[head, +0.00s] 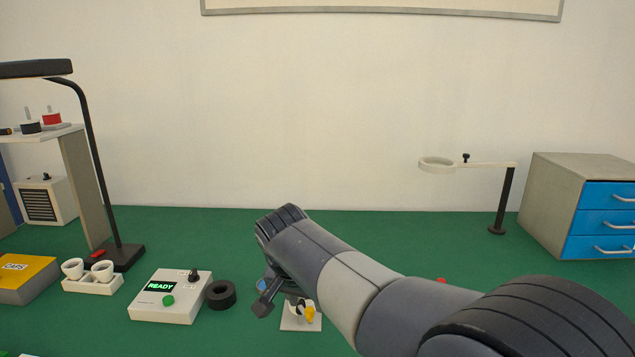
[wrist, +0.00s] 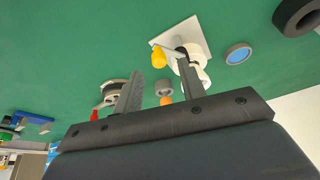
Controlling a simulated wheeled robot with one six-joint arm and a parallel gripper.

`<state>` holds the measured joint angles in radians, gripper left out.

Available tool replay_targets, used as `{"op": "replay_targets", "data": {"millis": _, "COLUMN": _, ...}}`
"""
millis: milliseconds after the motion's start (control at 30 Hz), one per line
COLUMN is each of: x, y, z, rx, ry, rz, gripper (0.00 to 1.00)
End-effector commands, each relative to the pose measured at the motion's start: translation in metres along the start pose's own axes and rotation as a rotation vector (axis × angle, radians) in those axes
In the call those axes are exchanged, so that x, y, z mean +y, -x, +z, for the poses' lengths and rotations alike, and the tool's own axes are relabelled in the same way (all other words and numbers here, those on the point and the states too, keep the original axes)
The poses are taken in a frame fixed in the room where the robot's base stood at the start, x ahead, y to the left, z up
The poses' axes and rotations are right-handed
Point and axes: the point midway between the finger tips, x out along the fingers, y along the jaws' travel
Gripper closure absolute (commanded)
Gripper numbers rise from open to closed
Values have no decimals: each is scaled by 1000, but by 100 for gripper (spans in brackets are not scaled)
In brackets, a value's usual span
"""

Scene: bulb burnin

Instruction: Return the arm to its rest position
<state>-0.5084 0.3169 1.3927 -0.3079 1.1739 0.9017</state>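My arm reaches from the lower right into the middle of the head view, above the green bench. My gripper (head: 262,306) points down near a small white stand (head: 300,324) with a yellow part. In the wrist view my gripper (wrist: 160,78) has its two dark fingers apart. A small grey cylinder with orange by it (wrist: 164,88) shows between them, with gaps on both sides; it looks not gripped. The white stand (wrist: 198,32) lies beyond the right finger, which partly overlaps it. Part of the bench behind my arm is hidden.
A white box with a lit READY display (head: 165,300) and a black ring (head: 221,294) stand left of my gripper. A black lamp (head: 92,150) is further left. A ring on a post (head: 503,200) and blue drawers (head: 605,222) stand right. The back middle bench is clear.

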Motion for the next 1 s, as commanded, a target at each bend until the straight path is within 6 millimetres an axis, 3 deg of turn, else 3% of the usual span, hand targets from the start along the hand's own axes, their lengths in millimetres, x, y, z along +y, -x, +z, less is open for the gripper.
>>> {"op": "replay_targets", "data": {"millis": 100, "x": 1, "y": -20, "z": 1, "rx": -2, "ry": -1, "rz": 3, "gripper": 61}}
{"op": "replay_targets", "data": {"millis": 233, "x": 0, "y": -31, "z": 0, "rx": -1, "ry": 0, "rz": 2, "gripper": 61}}
{"op": "replay_targets", "data": {"millis": 667, "x": 1, "y": -32, "z": 0, "rx": 0, "ry": 12, "rz": -6, "gripper": 61}}
{"op": "replay_targets", "data": {"millis": 867, "x": 0, "y": -20, "z": -1, "rx": 2, "ry": 0, "rz": -1, "gripper": 61}}
{"op": "replay_targets", "data": {"millis": 1000, "x": 0, "y": 3, "z": -1, "rx": 3, "ry": 0, "rz": -3, "gripper": 61}}
